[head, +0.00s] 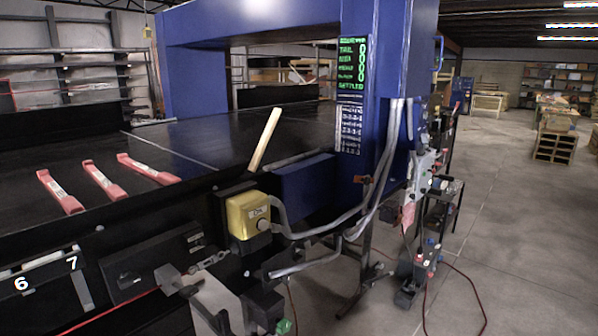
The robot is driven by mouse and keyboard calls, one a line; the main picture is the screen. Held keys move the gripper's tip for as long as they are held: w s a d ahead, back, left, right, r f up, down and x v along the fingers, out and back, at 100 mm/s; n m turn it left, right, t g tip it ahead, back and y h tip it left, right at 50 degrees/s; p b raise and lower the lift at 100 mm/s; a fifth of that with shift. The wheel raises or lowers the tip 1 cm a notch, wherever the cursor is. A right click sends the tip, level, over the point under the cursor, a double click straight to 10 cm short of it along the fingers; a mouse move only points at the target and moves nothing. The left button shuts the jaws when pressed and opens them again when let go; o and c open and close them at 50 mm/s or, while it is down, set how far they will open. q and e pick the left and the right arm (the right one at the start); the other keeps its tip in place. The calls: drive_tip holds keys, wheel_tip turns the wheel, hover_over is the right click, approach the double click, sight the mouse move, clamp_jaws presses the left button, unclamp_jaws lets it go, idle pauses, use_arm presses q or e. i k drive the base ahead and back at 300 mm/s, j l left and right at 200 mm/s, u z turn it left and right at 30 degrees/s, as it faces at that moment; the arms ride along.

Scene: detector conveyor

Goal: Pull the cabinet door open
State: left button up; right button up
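A black conveyor (215,140) runs under the blue detector arch (390,30). Several pink bars (100,180) lie on it. A yellow box (247,214), grey conduits (372,205) and a cable-covered stand (420,185) crowd the near side.

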sight(417, 66)
drive_tip(key=i+l+z, duration=0.15)
drive_tip(key=z, duration=0.5)
drive_tip(key=i+l+z, duration=0.3)
drive_tip(key=i, duration=0.3)
drive_tip(key=i+l+z, duration=0.1)
drive_tip(key=i+z, duration=0.2)
drive_tip(key=i, duration=0.3)
